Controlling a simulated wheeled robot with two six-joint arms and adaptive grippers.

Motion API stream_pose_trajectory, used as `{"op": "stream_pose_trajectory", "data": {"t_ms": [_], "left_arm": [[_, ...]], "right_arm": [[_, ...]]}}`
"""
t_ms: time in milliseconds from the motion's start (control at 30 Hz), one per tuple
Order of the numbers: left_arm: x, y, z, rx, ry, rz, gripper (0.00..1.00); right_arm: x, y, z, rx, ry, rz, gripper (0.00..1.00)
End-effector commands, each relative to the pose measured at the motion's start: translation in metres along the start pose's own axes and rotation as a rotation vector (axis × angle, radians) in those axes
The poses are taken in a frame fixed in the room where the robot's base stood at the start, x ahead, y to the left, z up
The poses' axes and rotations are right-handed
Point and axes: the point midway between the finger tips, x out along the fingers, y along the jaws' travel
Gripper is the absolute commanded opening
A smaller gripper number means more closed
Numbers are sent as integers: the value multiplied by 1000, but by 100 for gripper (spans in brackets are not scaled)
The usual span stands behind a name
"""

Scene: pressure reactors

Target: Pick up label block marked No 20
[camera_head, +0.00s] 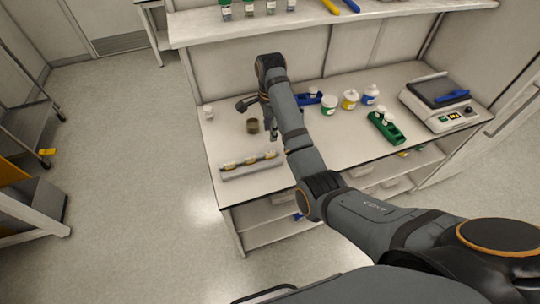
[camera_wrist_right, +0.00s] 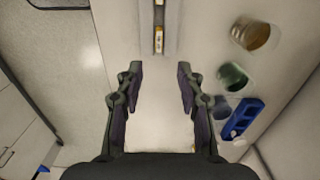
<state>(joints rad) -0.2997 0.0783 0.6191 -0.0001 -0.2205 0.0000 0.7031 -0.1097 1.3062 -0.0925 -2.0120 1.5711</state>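A pale rack (camera_head: 252,173) lies near the front left edge of the bench and holds a row of small label blocks with yellow parts. In the right wrist view the end of the rack (camera_wrist_right: 147,30) shows at the top, with a yellow-and-white block (camera_wrist_right: 159,39) in it. The numbers are too small to read, so I cannot tell which block is No 20. My right gripper (camera_wrist_right: 159,72) is open and empty, with its fingers apart over bare bench and short of the rack. In the head view its fingers are mostly hidden by my arm. My left gripper is not in view.
A brown jar (camera_wrist_right: 250,33), a green jar (camera_wrist_right: 232,76) and a blue holder (camera_wrist_right: 238,123) stand beside the right gripper. White-lidded jars (camera_head: 349,99), a green holder (camera_head: 386,129) and a scale (camera_head: 441,101) are farther right. A shelf (camera_head: 230,28) overhangs the back.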

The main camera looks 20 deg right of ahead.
Motion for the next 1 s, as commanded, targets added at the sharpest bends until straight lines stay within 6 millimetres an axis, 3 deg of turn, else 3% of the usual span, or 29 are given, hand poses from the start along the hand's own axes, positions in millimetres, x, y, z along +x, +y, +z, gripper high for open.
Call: {"op": "stream_pose_trajectory", "data": {"t_ms": [167,433,600,700,800,1000], "left_arm": [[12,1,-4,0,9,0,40],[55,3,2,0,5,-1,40],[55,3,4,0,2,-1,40],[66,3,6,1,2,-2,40],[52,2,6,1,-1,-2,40],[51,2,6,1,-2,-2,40]], "right_arm": [[13,0,0,-1,0,0,38],[56,0,0,-2,0,-1,38],[57,0,0,-3,0,-1,38],[76,2,2,-3,0,0,38],[86,3,3,-3,0,3,38],[105,2,3,-2,0,-1,38]]}}
